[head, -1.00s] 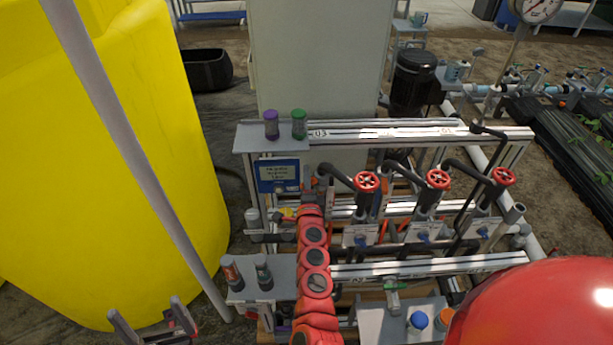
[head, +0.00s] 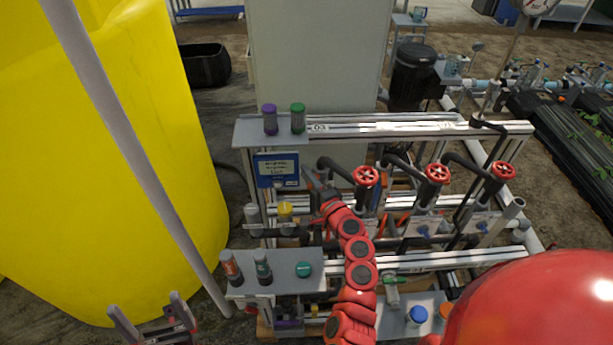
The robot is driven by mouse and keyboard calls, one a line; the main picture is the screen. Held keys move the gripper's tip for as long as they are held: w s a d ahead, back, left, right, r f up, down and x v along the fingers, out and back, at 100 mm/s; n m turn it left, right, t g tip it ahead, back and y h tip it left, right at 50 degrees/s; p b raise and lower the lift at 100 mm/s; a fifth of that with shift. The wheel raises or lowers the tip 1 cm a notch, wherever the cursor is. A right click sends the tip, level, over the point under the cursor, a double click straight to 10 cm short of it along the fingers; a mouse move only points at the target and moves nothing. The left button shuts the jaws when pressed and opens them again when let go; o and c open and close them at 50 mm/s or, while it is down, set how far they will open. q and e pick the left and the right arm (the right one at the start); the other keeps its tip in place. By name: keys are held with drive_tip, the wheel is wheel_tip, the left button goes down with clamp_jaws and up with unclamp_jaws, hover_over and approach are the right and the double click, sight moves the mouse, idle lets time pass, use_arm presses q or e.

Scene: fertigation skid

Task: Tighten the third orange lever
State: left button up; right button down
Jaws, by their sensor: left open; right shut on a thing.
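My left gripper (head: 155,322) is open and empty at the bottom left, in front of the yellow tank. My red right arm reaches up over the skid. Orange pieces (head: 383,193) show between the dark pipes right of the gripper, partly hidden. I cannot tell which of them is the third lever.
Three red handwheels (head: 365,176) stand on dark pipes. A blue sign (head: 277,171) and a yellow-capped part (head: 285,209) are near the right gripper. Bottles (head: 263,268) and a teal knob (head: 303,270) are on the front left plate. A grey pole (head: 135,150) crosses the left.

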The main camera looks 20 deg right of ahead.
drive_tip(key=shift+s+f+n+y+b, duration=0.25)
drive_tip(key=shift+n+y+b, duration=0.15)
drive_tip(key=shift+y, duration=0.2)
drive_tip(key=c, duration=0.8)
unclamp_jaws()
drive_tip(key=shift+r, duration=0.15)
drive_tip(key=b+v, duration=0.3)
drive_tip(key=v, duration=1.4)
drive_tip(key=shift+s+d+r, duration=0.15)
drive_tip(key=shift+r, duration=0.15)
